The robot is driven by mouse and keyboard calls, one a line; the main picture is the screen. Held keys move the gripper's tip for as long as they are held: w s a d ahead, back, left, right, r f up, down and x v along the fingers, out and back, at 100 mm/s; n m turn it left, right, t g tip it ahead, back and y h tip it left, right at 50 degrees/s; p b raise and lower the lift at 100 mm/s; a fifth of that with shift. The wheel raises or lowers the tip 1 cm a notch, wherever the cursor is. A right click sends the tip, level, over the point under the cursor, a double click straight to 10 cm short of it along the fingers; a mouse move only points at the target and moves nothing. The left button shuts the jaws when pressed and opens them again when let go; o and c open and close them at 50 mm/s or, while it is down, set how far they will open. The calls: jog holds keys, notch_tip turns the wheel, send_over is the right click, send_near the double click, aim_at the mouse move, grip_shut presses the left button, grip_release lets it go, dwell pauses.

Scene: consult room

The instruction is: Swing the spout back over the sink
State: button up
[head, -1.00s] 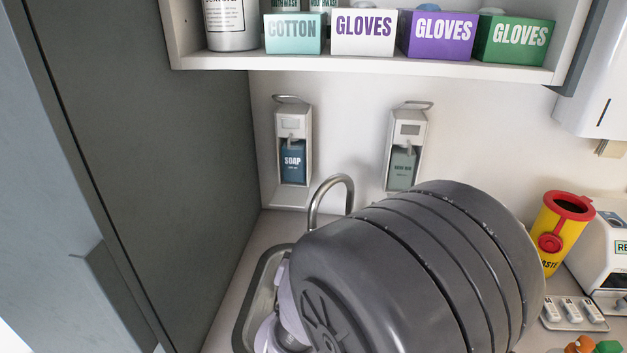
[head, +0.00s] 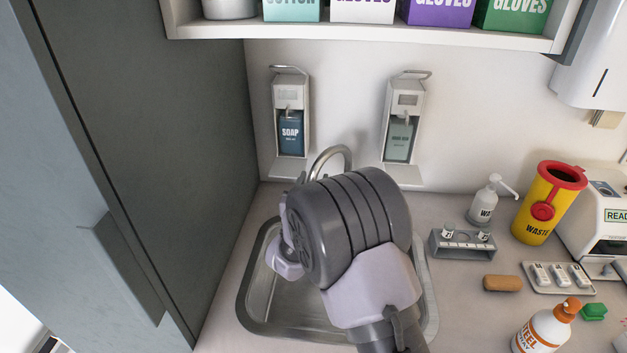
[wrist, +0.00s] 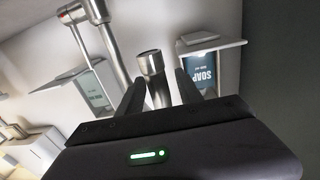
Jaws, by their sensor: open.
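The metal spout (head: 331,154) arches up at the back of the sink (head: 256,290) in the head view; its lower part and end are hidden behind my arm. In the wrist view, which looks upside down, the spout's round end (wrist: 151,66) stands between the two dark fingers of my open gripper (wrist: 161,88). A gap shows beside it, and I cannot tell whether either finger touches it. The tap's tube (wrist: 95,30) runs left of the fingers. In the head view my fingers are mostly hidden by my own wrist above the sink.
Soap (head: 291,130) and sanitiser (head: 402,135) dispensers hang on the wall behind. A grey cabinet side (head: 150,130) closes off the left. A bottle rack (head: 462,245), a yellow waste bin (head: 545,205) and a spray bottle (head: 545,328) stand on the right counter.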

jog(key=shift+w, duration=0.35)
grip_shut()
dwell(1.2)
